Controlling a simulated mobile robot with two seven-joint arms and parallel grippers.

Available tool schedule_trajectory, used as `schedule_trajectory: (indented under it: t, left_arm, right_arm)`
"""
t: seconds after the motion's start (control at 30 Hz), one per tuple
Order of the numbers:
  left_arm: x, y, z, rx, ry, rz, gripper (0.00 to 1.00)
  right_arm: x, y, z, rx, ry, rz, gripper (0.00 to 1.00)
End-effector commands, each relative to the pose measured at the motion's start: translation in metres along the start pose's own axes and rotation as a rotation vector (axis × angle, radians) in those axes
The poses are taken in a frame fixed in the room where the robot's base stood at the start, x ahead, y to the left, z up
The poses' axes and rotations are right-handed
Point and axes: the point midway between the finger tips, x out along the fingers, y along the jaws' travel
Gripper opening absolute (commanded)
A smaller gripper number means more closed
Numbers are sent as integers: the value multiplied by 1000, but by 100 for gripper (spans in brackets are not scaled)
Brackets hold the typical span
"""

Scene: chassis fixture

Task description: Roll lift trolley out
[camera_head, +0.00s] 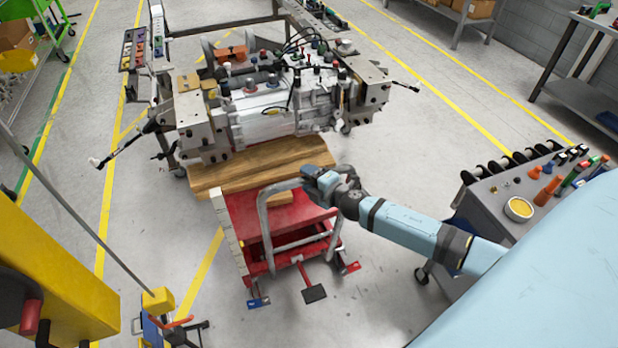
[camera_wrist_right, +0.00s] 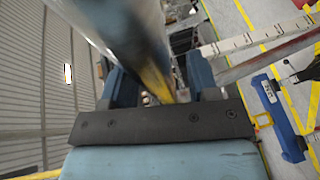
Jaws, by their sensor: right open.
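The red lift trolley (camera_head: 285,232) stands on the floor in front of the chassis fixture, with a grey tubular handle (camera_head: 264,215), a pale side strip and a black pedal. Wooden boards (camera_head: 255,168) lie at its far end, beneath the chassis unit (camera_head: 275,105). My right gripper (camera_head: 318,180) is at the top bar of the handle, at its right end. In the right wrist view its blue jaws (camera_wrist_right: 160,85) are open, and a grey bar passes across or between them; I cannot tell if they touch it. My left gripper is out of view.
A yellow column (camera_head: 60,265) stands at the left. A grey cart with tools and a yellow bowl (camera_head: 519,209) is at the right. A steel table (camera_head: 575,85) stands at the back right. The floor in front of the trolley is mostly clear.

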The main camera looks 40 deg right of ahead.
Motion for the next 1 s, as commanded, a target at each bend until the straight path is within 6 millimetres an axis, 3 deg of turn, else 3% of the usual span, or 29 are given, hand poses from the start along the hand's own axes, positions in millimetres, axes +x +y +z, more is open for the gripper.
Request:
schedule_trajectory:
  t: [0.2, 0.43, 0.77, 1.0]
  left_arm:
    - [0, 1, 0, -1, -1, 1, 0]
    - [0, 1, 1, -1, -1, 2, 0]
    - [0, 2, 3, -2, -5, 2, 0]
    - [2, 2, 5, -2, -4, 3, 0]
  right_arm:
    - [0, 0, 0, 0, 0, 0, 55]
    - [0, 0, 0, 0, 0, 0, 2]
    - [-9, -3, -4, 2, 1, -1, 0]
    - [-46, -15, -23, 6, 5, -7, 0]
